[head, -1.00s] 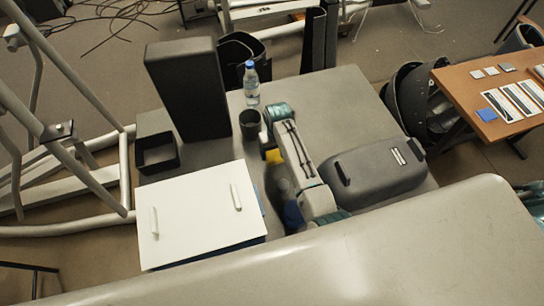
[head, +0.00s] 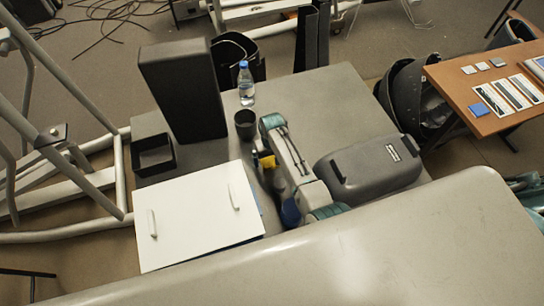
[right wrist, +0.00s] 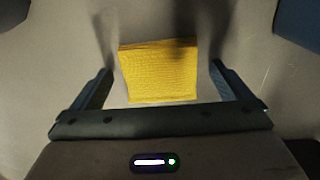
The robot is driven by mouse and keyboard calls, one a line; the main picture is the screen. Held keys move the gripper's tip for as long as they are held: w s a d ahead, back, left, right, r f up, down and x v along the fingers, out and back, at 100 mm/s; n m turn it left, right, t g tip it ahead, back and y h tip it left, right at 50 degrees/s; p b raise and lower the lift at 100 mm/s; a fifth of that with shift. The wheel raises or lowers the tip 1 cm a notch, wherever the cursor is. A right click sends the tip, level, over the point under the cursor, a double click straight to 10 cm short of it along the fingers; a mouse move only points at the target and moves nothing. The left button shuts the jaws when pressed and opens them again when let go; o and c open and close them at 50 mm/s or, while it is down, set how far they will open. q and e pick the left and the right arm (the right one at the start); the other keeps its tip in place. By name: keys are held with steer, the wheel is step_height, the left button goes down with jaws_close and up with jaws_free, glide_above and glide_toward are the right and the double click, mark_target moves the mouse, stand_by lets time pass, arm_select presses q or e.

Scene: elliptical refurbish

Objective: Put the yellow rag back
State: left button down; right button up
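The yellow rag (right wrist: 160,72) lies folded and flat on the grey surface in the right wrist view, between the fingers of my right gripper (right wrist: 160,85). The fingers are spread wide, one on each side of the rag, and do not touch it. In the head view a small yellow patch of the rag (head: 267,161) shows beside my right gripper; my right arm hides part of the area around it. My left gripper is not in either view.
A white board with two handles (head: 195,225) lies left of my right arm, and a grey case (head: 368,170) lies to its right. A dark cup (head: 245,125), a water bottle (head: 246,85), a tall dark block (head: 183,92) and an open black box (head: 153,155) stand behind.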

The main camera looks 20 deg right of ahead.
mark_target(272, 159)
steer(key=shift+r, duration=0.2)
step_height(272, 159, up, 12)
steer(key=b, duration=0.1)
steer(key=shift+b, duration=0.35)
